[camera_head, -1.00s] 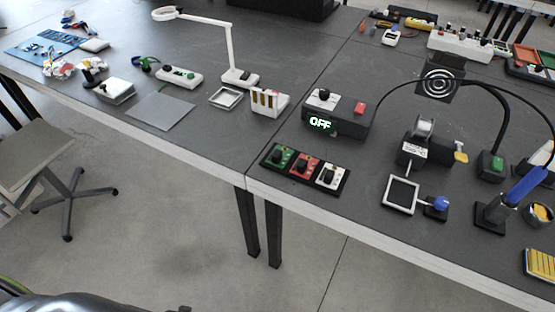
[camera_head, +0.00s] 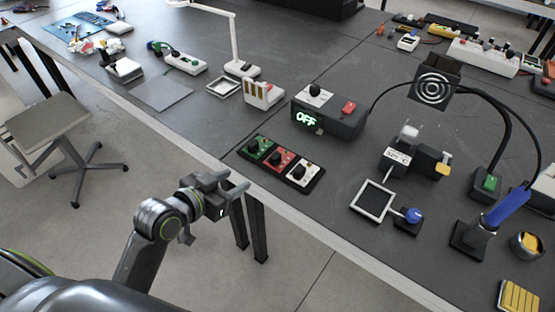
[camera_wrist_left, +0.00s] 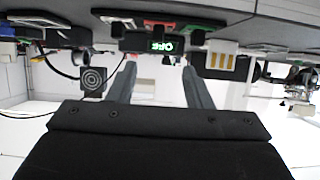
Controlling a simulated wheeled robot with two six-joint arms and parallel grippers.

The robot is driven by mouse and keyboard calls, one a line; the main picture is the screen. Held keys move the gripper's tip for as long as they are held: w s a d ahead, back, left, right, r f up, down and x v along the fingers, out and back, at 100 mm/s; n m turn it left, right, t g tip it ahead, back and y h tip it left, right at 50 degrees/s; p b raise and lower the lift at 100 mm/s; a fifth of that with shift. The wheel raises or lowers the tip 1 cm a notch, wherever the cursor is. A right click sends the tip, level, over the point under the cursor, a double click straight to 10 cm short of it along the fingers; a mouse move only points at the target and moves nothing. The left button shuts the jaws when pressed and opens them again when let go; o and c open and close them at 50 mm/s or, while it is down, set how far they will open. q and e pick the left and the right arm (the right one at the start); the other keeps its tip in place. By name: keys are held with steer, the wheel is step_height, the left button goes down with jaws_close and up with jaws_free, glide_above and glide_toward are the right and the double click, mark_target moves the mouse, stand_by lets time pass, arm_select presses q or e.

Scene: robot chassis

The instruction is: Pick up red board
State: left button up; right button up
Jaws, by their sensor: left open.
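The red board (camera_head: 280,161) lies in the middle slot of a black tray (camera_head: 316,187) near the table's front edge. A green board (camera_head: 258,147) is on its left and a white board (camera_head: 301,173) on its right; each carries a black part. My left gripper (camera_head: 236,188) is open and empty, in front of the table edge, to the lower left of the tray and apart from it. In the left wrist view the scene is upside down, with the open fingers (camera_wrist_left: 158,84) and the red board (camera_wrist_left: 174,25) beyond them. My right gripper is not in view.
A black box with a green OFF display (camera_head: 307,120) stands behind the tray. A white holder with brown slots (camera_head: 262,92) is to its left. The table edge runs just before the tray.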

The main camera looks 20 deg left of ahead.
mark_target(272, 159)
arm_select(q)
steer(key=x, duration=1.1)
steer(key=r+x, duration=0.1)
steer(key=x, duration=0.5)
steer(key=shift+w+d+f+p, duration=0.1)
steer(key=shift+w+d+p, duration=0.15)
steer(key=shift+p, duration=0.15)
jaws_close()
